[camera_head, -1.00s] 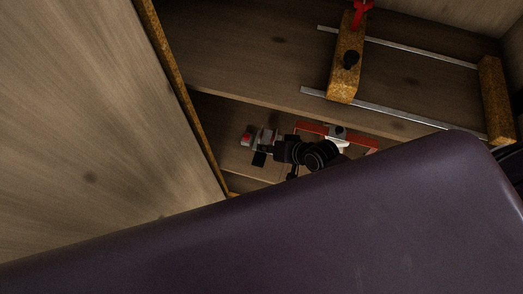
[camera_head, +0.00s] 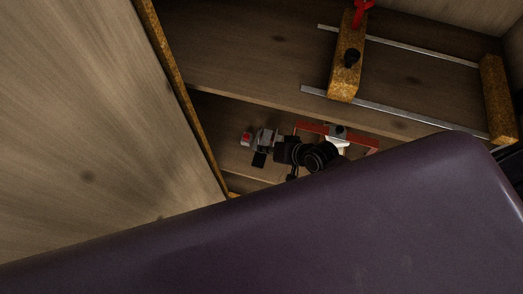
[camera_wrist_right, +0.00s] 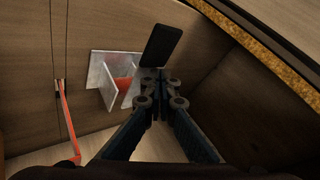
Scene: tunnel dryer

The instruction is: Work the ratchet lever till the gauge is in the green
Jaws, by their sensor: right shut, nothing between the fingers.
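A grey metal bracket (camera_wrist_right: 110,72) with a red part (camera_wrist_right: 126,88) inside stands on the wooden wall in the right wrist view. It appears to be the small grey piece (camera_head: 265,138) in the head view, with a red end (camera_head: 246,139). My right gripper (camera_wrist_right: 152,78) is shut and empty, close beside the bracket; I cannot tell if they touch. A flat black plate (camera_wrist_right: 162,45) stands just beyond the fingertips. I cannot tell which part is the ratchet lever. No gauge face can be made out. My left gripper is not in view.
A yellow-brown block (camera_head: 347,65) sits across two metal rails (camera_head: 390,112) on the upper wooden shelf, with a red part (camera_head: 362,12) above. A red strip (camera_wrist_right: 67,120) lies left of the bracket. A large dark purple surface (camera_head: 330,225) covers the lower head view.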

